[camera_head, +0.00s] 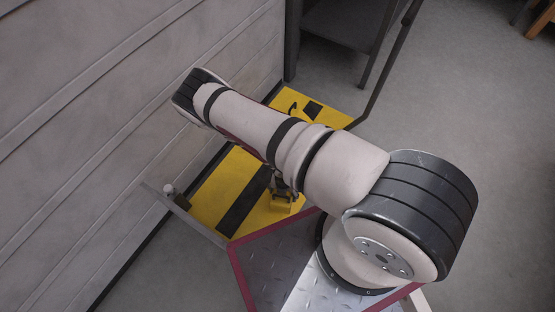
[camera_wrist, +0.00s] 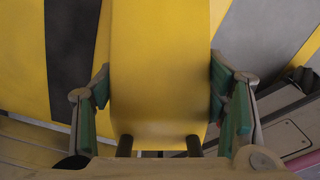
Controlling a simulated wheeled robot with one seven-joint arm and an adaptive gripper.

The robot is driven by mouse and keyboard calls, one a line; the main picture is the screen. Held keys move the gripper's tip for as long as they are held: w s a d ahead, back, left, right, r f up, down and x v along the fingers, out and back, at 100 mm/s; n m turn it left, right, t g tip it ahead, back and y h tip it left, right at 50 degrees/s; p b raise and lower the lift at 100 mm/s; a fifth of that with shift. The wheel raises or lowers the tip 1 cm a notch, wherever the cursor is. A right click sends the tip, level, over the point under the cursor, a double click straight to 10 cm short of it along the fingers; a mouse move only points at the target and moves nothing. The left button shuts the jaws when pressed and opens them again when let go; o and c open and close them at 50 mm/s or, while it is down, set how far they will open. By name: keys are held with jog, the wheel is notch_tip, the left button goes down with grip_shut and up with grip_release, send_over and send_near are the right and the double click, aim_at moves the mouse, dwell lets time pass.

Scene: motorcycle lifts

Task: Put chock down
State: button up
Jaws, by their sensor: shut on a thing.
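The yellow chock (camera_wrist: 158,75) fills the middle of the wrist view as a broad, smooth yellow face. My gripper (camera_wrist: 160,95) is shut on it, with a green-padded finger at each side. In the head view a small yellow block, which looks like the chock (camera_head: 281,203), shows below my gripper (camera_head: 283,187), partly hidden by my arm. It is over the near part of a yellow mat with black stripes (camera_head: 212,200). I cannot tell whether the chock touches the mat.
A panelled wall (camera_head: 90,110) runs along the left of the mat. A grey metal lift frame or bench (camera_head: 345,30) stands at the back. A diamond-plate surface with a dark red edge (camera_head: 272,262) lies in front. Grey floor (camera_head: 470,90) is open at right.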

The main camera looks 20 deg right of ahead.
jog(key=shift+s+d+f, duration=0.1)
jog(key=shift+s+f, duration=0.1)
jog(key=shift+f, duration=0.2)
jog(key=shift+w+f+b, duration=0.1)
jog(key=shift+w+b, duration=0.2)
jog(key=shift+w, duration=0.1)
jog(key=w+b, duration=0.1)
jog(key=w, duration=0.3)
jog(key=w+b, duration=0.2)
jog(key=w, duration=0.2)
jog(key=w+f+b, duration=0.1)
jog(key=w+b, duration=0.1)
jog(key=w, duration=0.2)
jog(key=shift+a+f, duration=0.1)
jog(key=shift+a, duration=0.1)
jog(key=shift+w+f+b, duration=0.1)
jog(key=shift+w+b, duration=0.15)
jog(key=shift+b, duration=0.05)
jog(key=shift+w+a+f+b, duration=0.1)
jog(key=shift+f+b, duration=0.05)
jog(key=shift+b, duration=0.25)
jog(key=shift+w, duration=0.2)
